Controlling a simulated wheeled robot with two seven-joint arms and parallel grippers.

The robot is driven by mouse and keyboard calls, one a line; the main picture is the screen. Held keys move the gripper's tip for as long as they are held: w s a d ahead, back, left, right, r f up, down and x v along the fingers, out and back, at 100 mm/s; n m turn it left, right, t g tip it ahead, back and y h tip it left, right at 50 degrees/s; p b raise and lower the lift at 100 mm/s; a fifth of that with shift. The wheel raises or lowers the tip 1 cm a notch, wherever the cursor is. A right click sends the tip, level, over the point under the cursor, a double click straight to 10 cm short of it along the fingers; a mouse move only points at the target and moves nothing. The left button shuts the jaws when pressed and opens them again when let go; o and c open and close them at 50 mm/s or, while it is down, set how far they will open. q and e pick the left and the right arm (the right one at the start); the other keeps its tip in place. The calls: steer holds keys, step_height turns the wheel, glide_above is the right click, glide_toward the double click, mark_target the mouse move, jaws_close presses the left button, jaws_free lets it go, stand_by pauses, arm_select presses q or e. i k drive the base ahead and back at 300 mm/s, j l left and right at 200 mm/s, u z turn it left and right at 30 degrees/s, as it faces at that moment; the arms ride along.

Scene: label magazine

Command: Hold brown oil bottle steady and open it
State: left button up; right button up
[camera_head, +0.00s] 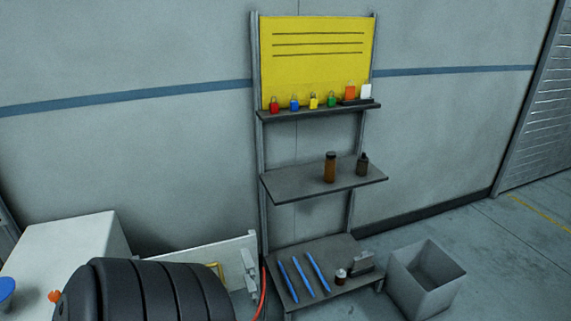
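A brown bottle (330,167) with a dark cap stands upright on the middle shelf (290,184) of a grey rack. A smaller dark bottle (362,164) stands to its right on the same shelf. I cannot tell for certain which of the two is the oil bottle. Nothing touches either bottle. A black ribbed part of my own arm (150,292) fills the lower left of the head view. Neither of my grippers shows in this view.
The upper shelf (320,110) holds several coloured padlocks below a yellow board (318,60). The bottom shelf (330,284) holds blue rods and a small jar (341,276). An open grey bin (427,279) stands at the right. A white cabinet (65,245) stands at the left.

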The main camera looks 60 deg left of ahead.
mark_target(330, 165)
steer(key=u, duration=1.5)
